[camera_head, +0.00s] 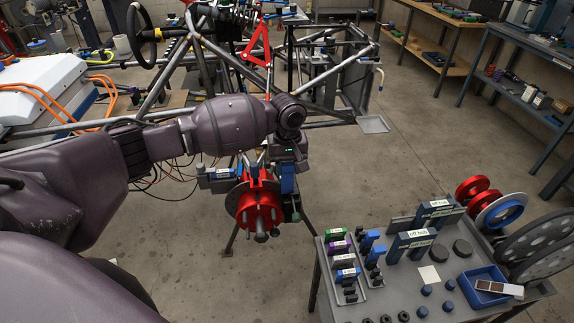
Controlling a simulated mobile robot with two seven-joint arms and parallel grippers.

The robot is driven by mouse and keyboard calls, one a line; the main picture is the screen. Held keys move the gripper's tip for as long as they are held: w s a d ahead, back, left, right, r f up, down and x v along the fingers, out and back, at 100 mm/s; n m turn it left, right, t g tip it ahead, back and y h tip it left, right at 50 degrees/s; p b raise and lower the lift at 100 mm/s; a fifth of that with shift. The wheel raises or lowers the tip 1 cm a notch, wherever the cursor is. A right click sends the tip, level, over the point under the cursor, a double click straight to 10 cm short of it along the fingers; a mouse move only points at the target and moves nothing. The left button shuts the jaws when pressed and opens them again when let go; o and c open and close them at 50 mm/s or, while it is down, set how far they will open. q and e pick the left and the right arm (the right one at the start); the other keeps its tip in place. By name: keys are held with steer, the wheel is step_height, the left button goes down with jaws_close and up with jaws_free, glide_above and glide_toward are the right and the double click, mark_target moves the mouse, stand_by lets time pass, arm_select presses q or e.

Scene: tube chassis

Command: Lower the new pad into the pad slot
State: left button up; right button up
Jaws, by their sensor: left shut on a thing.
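My left arm reaches in from the left, and my left gripper (271,168) points down just above the red brake assembly (262,210) on the tube chassis. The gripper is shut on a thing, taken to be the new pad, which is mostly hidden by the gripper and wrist. Blue parts show on either side of the red assembly, one right beside the gripper. The pad slot is hidden under the gripper, so I cannot tell whether the pad is inside it or above it. My right gripper is not in view.
The tube chassis (205,55) spans the back, with a steering wheel (138,31). A grey cart (405,290) at lower right carries labelled holders, a blue tray (484,283) and discs (545,240). Orange cables (45,97) lie at left. The floor between chassis and cart is clear.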

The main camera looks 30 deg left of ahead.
mark_target(288, 174)
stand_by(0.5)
arm_select(q)
steer(key=shift+f, duration=0.8)
steer(key=shift+f, duration=0.75)
steer(key=shift+f, duration=0.5)
steer(key=shift+r+p, duration=0.1)
steer(key=shift+p, duration=0.25)
stand_by(0.5)
steer(key=shift+p, duration=0.5)
stand_by(0.4)
